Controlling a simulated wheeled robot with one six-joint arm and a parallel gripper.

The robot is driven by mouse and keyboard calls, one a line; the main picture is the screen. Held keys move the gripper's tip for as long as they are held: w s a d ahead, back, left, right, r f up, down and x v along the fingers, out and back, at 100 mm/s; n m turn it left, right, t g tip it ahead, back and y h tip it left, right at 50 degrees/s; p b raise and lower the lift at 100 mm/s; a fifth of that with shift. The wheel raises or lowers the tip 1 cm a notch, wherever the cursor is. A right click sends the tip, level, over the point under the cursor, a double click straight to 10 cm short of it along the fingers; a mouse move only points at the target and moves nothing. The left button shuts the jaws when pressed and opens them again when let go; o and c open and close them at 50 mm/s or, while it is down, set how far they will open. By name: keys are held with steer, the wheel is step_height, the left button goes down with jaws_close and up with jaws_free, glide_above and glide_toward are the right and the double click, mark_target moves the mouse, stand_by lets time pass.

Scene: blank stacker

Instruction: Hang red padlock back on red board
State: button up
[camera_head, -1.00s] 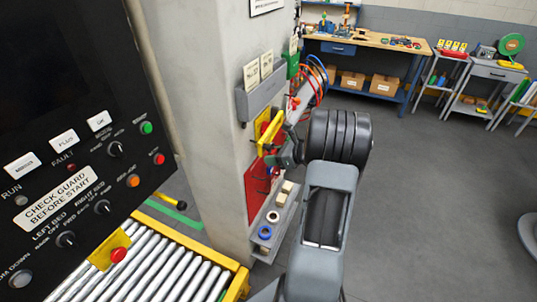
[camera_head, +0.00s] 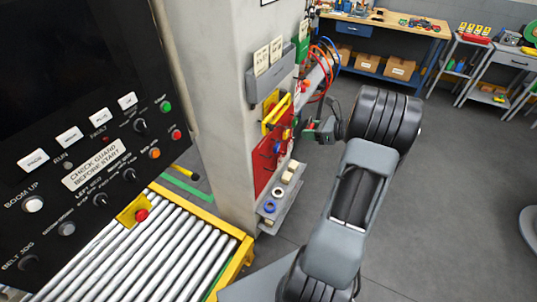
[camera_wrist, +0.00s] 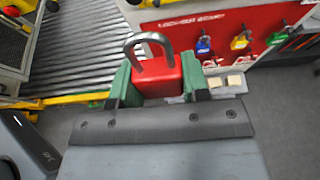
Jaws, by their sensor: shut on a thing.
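A red padlock (camera_wrist: 158,78) with a grey metal shackle pointing up is held in my gripper (camera_wrist: 158,88), between its green-sided fingers, in the wrist view. The red lockout board (camera_wrist: 215,20) is behind it at the upper right, with blue, yellow and green padlocks hanging on it. In the head view the red board (camera_head: 263,165) is on the side of the pillar, and my gripper (camera_head: 318,132) is just to its right, apart from it. The padlock is too small to make out there.
A grey shelf (camera_head: 272,222) with tape rolls and blocks is under the board. A yellow-framed roller conveyor (camera_head: 160,250) is at the lower left, below a control panel (camera_head: 100,150). Red and blue cables (camera_head: 325,60) hang behind my gripper. Open floor lies to the right.

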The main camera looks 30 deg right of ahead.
stand_by(0.3)
steer(key=w+a+f+y+b, duration=0.1)
steer(key=w+a+f+b, duration=0.1)
steer(key=f+b, duration=0.55)
steer(key=w+a+f+b, duration=0.15)
steer(key=f+b, duration=0.35)
steer(key=f, duration=0.5)
steer(key=t+b, duration=0.1)
steer(key=b, duration=0.2)
glide_toward(260, 162)
steer(key=shift+w+a+b, duration=0.5)
steer(key=shift+w+a, duration=1.1)
steer(key=shift+w, duration=0.25)
steer(key=shift+w+a+f+b, duration=0.4)
steer(key=shift+w+f+b, duration=0.2)
steer(key=shift+b, duration=0.2)
steer(key=o, duration=1.3)
